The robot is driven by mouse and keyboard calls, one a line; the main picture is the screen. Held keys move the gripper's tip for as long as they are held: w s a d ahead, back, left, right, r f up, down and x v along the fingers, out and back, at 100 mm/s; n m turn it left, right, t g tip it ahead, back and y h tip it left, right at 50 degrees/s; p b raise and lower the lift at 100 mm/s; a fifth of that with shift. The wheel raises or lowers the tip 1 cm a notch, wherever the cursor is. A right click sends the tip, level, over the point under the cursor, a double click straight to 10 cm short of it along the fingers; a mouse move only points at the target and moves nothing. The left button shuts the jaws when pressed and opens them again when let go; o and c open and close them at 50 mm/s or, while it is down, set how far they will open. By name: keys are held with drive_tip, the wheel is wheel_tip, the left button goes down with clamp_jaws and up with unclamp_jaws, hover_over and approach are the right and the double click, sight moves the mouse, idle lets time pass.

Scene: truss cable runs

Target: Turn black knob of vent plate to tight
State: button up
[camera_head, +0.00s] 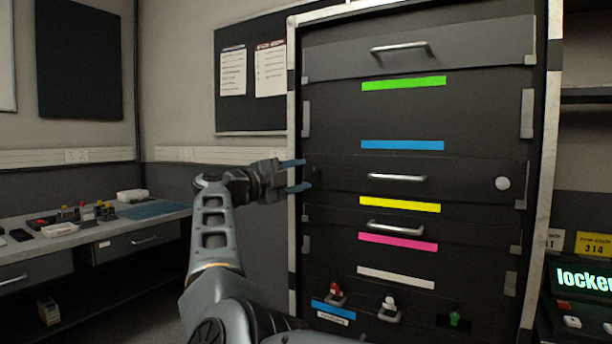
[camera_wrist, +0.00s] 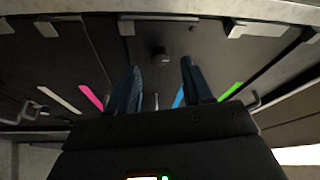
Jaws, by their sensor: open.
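The black knob (camera_wrist: 160,57) shows in the wrist view as a small dark round knob on a dark panel, between my fingertips in the picture. In the head view the knob (camera_head: 317,174) is a faint dark shape at the left end of the middle panel (camera_head: 460,180), which I take for the vent plate. My gripper (camera_head: 306,174) is open, its two blue fingers pointing at the cabinet's left side. In the wrist view the gripper (camera_wrist: 160,65) is empty. The fingers look apart from the knob; the remaining gap is hard to judge.
The panel carries a metal handle (camera_head: 397,177) and a white round knob (camera_head: 502,183) at its right. Below are red (camera_head: 336,290), white (camera_head: 389,302) and green (camera_head: 455,319) knobs. A cluttered bench (camera_head: 60,240) stands left. The pale cabinet frame (camera_head: 293,100) edges the panel.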

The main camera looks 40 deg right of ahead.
drive_tip(key=shift+a+f, duration=0.15)
drive_tip(key=shift+a, duration=1)
drive_tip(key=shift+a+f, duration=0.1)
drive_tip(key=shift+a, duration=1.05)
